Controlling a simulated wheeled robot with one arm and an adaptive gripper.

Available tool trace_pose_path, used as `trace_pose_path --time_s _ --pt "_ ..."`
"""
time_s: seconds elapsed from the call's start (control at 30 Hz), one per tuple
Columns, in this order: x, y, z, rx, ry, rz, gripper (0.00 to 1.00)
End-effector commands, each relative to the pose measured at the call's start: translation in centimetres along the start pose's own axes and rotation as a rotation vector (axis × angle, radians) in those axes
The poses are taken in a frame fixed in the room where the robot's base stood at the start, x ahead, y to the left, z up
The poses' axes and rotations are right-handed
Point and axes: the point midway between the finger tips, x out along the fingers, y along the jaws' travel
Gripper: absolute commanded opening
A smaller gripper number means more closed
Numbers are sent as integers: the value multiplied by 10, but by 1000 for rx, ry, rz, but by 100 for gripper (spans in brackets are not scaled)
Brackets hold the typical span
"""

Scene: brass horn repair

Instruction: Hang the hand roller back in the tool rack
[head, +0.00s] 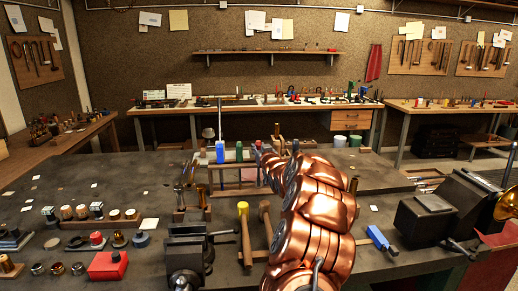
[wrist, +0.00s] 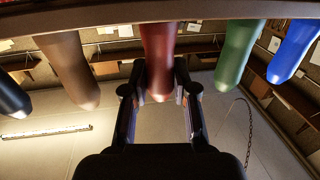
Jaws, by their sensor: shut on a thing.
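My gripper (wrist: 159,92) is shut on a red handle (wrist: 160,48), which I take to be the hand roller's. Its far end is hidden behind a wooden bar of the tool rack (wrist: 215,10). The handle stands in line with the rack's other handles; I cannot tell if it is seated in a slot. In the head view the wooden tool rack (head: 235,191) stands mid-bench, with a blue handle (head: 220,152) and a green handle (head: 239,151) at its top. My copper arm hides the gripper and held tool there.
In the wrist view a brown handle (wrist: 70,68) is left of the red one, a green handle (wrist: 238,55) right. A bench vise (head: 190,255), wooden-handled mallets (head: 244,232) and a red box (head: 107,265) lie nearer. Bare bench shows left of the rack.

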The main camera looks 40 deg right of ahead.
Motion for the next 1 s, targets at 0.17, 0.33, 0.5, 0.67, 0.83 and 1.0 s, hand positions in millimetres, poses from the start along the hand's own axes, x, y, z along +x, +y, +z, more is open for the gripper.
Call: trace_pose_path --time_s 0.17,0.33,0.5,0.67,0.83,1.0 --pt "0 0 0 0 1 0 43" --pt "0 0 0 0 1 0 57" --pt "0 0 0 0 1 0 57" --pt "-2 0 0 1 0 0 57" --pt "-13 1 0 1 -1 0 57" --pt "-32 0 -2 2 3 0 57"
